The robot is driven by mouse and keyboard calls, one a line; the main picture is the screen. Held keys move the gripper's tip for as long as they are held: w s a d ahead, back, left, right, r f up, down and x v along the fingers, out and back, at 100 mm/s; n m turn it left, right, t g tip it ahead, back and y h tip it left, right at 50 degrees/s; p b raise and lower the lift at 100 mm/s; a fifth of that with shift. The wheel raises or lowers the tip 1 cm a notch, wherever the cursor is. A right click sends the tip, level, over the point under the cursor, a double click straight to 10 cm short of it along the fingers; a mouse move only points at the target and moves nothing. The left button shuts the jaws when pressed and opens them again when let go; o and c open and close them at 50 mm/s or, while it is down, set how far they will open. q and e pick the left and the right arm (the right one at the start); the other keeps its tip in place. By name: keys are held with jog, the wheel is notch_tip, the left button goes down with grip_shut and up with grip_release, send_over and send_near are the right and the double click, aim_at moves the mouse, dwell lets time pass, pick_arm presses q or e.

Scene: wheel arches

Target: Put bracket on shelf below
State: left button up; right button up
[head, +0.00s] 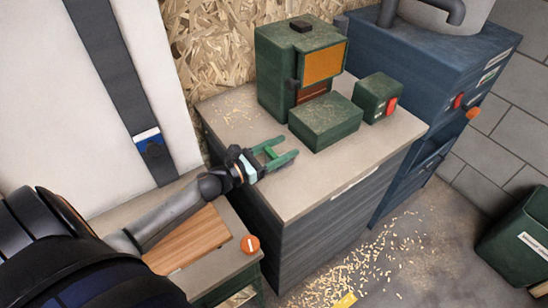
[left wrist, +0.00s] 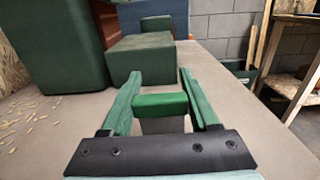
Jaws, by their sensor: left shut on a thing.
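My left gripper (head: 289,146) has long green fingers and reaches over the front left of the grey cabinet top (head: 236,127). It is shut on a small bright green piece, which I take as the bracket (head: 270,152). Below and left of the cabinet is a lower surface with a wooden board (head: 188,243). My right gripper is not in view.
A green machine (head: 277,75) with an orange panel stands at the back of the top. A green block (head: 326,121) and a small green box (head: 370,94) with a red switch sit before it. A blue cabinet (head: 440,65) stands right. Wood chips litter the floor.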

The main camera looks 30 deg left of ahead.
pick_arm(q)
jog(key=c, duration=0.7)
jog(key=shift+c, duration=0.5)
jog(key=shift+r, duration=0.15)
